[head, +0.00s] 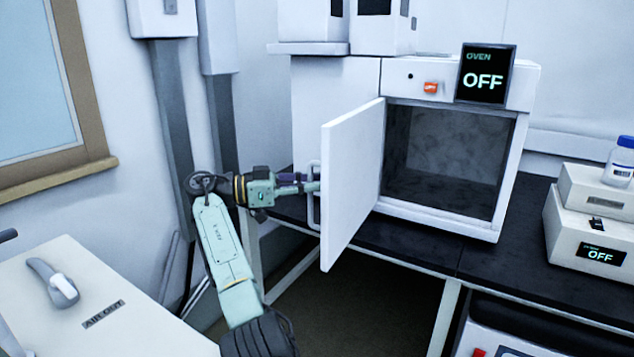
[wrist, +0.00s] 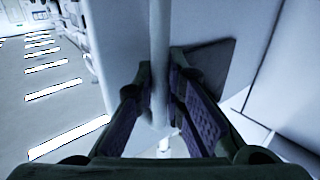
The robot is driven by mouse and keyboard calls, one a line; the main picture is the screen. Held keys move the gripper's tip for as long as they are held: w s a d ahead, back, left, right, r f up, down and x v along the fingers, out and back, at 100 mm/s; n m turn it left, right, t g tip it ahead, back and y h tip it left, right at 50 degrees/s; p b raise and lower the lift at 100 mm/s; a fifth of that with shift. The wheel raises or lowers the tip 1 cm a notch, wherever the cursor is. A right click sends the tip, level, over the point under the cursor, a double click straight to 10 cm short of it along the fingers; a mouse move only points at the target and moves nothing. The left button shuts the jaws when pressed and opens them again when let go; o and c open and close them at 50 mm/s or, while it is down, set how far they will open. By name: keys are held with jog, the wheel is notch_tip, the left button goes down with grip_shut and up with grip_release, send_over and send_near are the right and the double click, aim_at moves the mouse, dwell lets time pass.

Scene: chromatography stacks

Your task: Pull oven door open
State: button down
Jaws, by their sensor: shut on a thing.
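The oven (head: 450,215) is a white box on the dark bench with an "OVEN OFF" display (head: 485,75) at its upper right. Its white door (head: 352,185) stands swung wide open on its left side, and the dark empty chamber (head: 440,150) shows. The door handle (head: 313,215) is a white vertical bar on the door's outer face. My gripper (head: 312,182) comes in from the left and is shut on the handle. In the wrist view, the handle bar (wrist: 159,50) runs between the two fingers of my gripper (wrist: 168,95).
The dark bench top (head: 400,232) runs under the oven. To the right stands a device (head: 590,240) with an "OFF" display and a blue-capped bottle (head: 621,160) on top. A pale lidded cabinet (head: 90,290) with a handle is at lower left. Vertical grey posts (head: 176,110) stand behind my arm.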

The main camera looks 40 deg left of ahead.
jog(key=shift+s+a+f, duration=0.1)
jog(key=shift+a, duration=0.05)
dwell(0.3)
jog(key=c, duration=1.7)
grip_release()
jog(key=shift+o, duration=0.2)
